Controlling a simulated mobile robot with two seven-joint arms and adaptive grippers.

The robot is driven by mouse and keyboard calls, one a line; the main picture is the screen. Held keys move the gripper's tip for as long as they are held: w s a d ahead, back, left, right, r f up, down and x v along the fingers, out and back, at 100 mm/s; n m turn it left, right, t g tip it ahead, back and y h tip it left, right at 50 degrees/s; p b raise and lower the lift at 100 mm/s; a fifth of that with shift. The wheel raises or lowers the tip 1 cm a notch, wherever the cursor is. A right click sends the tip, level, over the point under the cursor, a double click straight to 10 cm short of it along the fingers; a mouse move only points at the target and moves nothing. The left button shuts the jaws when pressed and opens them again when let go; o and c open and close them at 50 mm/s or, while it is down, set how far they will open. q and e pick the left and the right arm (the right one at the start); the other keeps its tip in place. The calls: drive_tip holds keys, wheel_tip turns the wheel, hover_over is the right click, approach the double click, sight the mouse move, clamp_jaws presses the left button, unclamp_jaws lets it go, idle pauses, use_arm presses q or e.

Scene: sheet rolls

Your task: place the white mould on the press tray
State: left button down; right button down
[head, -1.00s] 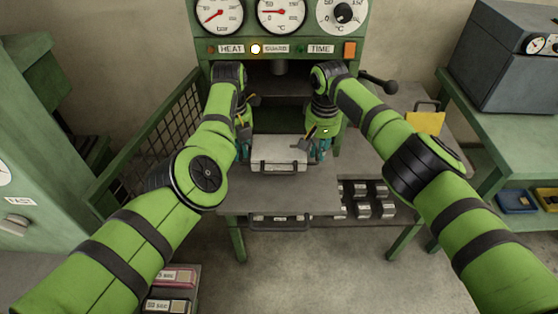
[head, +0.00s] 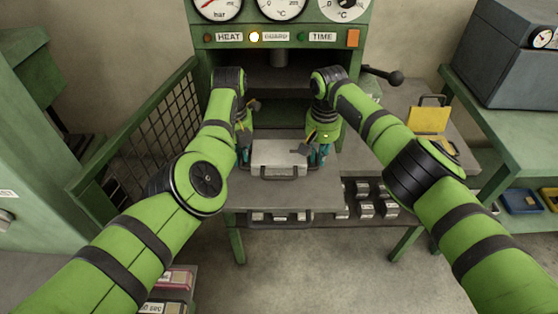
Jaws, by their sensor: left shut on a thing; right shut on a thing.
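The white mould (head: 279,157) is a pale block with a dark handle on its near side. It is between my two grippers, over the grey press tray (head: 280,192) in front of the green press. My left gripper (head: 249,155) is shut on the mould's left end. My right gripper (head: 312,153) is shut on its right end. The arms and wrists partly hide the fingertips. I cannot tell whether the mould touches the tray or is just above it.
The green press (head: 275,85) opens behind the mould. A mesh guard (head: 155,140) stands at the left. Several small metal blocks (head: 365,198) lie on a lower shelf. A yellow plate (head: 428,119) stands on the right bench, and a black-knobbed lever (head: 392,77) sticks out from the press.

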use_arm(q)
drive_tip(key=shift+d+f, duration=0.25)
drive_tip(key=shift+f, duration=0.1)
use_arm(e)
drive_tip(key=shift+a+f, duration=0.25)
drive_tip(key=shift+a, duration=0.05)
use_arm(q)
drive_tip(key=c, duration=1.2)
unclamp_jaws()
use_arm(e)
drive_tip(key=c, duration=1.2)
unclamp_jaws()
use_arm(q)
drive_tip(key=shift+s+r, duration=0.1)
use_arm(e)
drive_tip(key=shift+s+r, duration=0.1)
